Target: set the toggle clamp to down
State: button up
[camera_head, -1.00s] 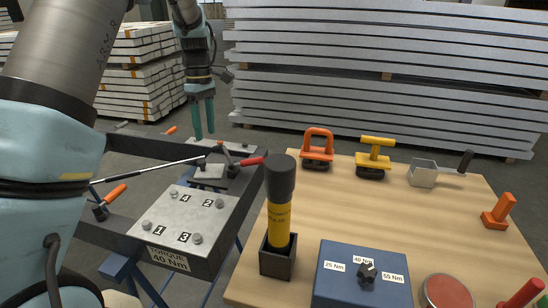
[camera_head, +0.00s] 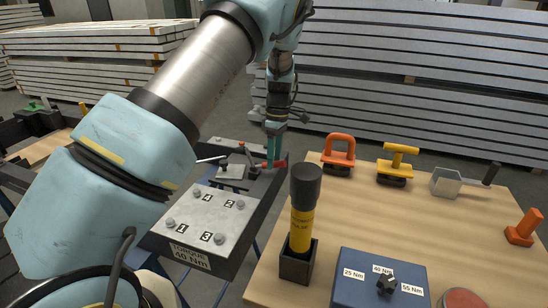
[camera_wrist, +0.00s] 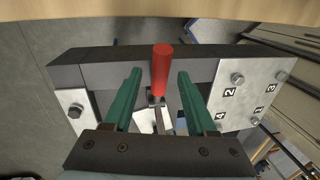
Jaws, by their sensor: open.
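The toggle clamp's red handle (camera_head: 281,163) lies nearly level, pointing right over the dark frame beam in the head view. In the wrist view the red handle (camera_wrist: 162,68) stands out from a small metal linkage (camera_wrist: 155,100). My gripper (camera_head: 272,148) is open, its green fingers pointing down at the handle and partly covering it. In the wrist view my gripper (camera_wrist: 157,88) has one finger on each side of the handle, with a gap on both sides. The clamp's base is partly hidden by my gripper.
A bolted plate (camera_head: 205,209) marked 40 Nm sits on the frame in front of the clamp. The wooden table (camera_head: 400,220) is close on the right, with a black-and-yellow tool (camera_head: 303,215) standing in a holder and a blue box (camera_head: 360,265).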

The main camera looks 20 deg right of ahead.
jog(key=shift+a+f, duration=0.1)
jog(key=shift+f, duration=0.35)
grip_shut()
dwell(1.2)
